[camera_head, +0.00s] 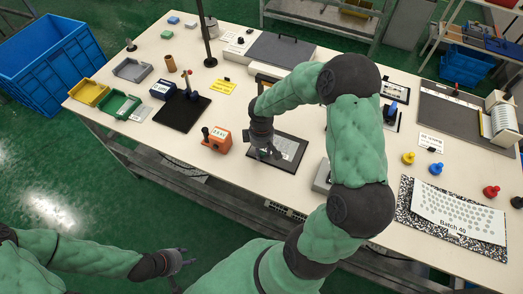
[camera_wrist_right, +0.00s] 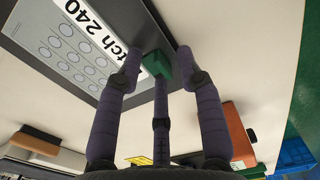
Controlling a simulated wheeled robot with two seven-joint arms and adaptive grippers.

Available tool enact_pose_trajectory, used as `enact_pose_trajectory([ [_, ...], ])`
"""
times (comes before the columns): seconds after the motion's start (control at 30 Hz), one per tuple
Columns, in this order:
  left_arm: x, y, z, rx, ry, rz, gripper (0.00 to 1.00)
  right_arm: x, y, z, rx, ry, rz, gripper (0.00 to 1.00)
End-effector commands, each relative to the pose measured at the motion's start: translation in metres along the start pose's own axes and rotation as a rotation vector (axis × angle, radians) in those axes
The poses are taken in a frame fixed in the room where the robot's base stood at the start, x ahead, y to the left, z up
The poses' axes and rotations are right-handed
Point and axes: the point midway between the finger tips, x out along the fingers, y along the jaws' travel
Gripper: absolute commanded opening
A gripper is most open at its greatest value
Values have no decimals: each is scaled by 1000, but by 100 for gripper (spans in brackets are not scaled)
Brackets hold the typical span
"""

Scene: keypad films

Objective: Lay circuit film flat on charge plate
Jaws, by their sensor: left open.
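A grey keypad film (camera_head: 288,149) with rows of round keys lies on a dark plate (camera_head: 274,163) at the table's middle. The right wrist view shows the film (camera_wrist_right: 70,48) close up, with a white label ending "tch 240". A small green tab (camera_wrist_right: 157,64) sits near its edge, between my right fingertips. My right gripper (camera_head: 267,150) is low over the plate's left part; whether its fingers touch the tab is unclear. My left gripper (camera_head: 182,262) is open and empty, in front of the table. Which plate is the charge plate is not readable.
An orange box (camera_head: 216,139) stands just left of the plate. A white keypad sheet (camera_head: 458,213) marked "Batch 40" lies on a speckled board at right. Yellow (camera_head: 408,158) and red (camera_head: 491,191) knobs stand nearby. A black stand (camera_head: 181,112) is further left.

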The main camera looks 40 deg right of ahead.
Motion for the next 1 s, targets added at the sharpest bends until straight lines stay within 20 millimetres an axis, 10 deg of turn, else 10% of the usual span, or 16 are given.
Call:
enact_pose_trajectory([
  [0.6,0,0,0,0,0,0,44,-102,0,-1,0,2,2,38],
  [1.0,0,0,0,0,0,0,44,-118,0,0,-1,0,0,38],
])
